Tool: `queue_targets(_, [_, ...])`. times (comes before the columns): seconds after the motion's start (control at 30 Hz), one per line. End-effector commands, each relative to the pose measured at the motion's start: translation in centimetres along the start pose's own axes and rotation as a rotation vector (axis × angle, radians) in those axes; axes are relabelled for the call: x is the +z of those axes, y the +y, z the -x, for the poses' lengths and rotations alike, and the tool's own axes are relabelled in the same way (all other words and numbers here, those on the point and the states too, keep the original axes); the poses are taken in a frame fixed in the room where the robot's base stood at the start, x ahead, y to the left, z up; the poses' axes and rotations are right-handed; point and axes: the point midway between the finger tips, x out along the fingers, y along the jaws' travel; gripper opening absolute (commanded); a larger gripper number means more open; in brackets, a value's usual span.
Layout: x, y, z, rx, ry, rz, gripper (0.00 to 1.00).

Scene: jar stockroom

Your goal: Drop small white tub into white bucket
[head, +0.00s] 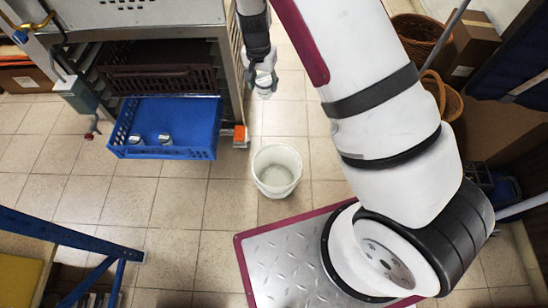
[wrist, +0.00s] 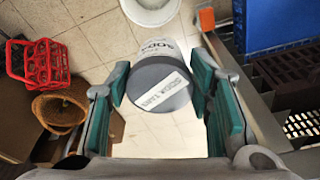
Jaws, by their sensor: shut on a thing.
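The small white tub (wrist: 155,62) with a grey lid and a white label sits between the green-padded fingers of my gripper (wrist: 160,82) in the wrist view. My gripper is shut on it. In the head view the tub (head: 265,90) hangs below my gripper (head: 264,72), high over the floor and beside the rack. The white bucket (head: 276,184) stands upright on the tiles, in front of my base. It looks empty. Its rim (wrist: 152,20) shows at the top edge of the wrist view, beyond the tub and apart from it.
A blue crate (head: 165,150) with a few small jars in it sticks out of the metal rack at left. A brown crate (head: 155,80) sits above it. Wicker baskets (head: 420,35) and cardboard boxes stand at right. Tiled floor around the bucket is clear.

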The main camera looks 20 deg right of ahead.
Motion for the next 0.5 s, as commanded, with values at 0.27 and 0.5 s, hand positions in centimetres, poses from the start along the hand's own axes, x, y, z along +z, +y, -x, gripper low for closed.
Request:
queue_targets(0.27, [0.9, -1.5, -13.0, 0.050, -0.001, -0.301, 0.07])
queue_targets(0.5, [2.1, -1.3, -23.0, 0.091, 0.000, -0.569, 0.07])
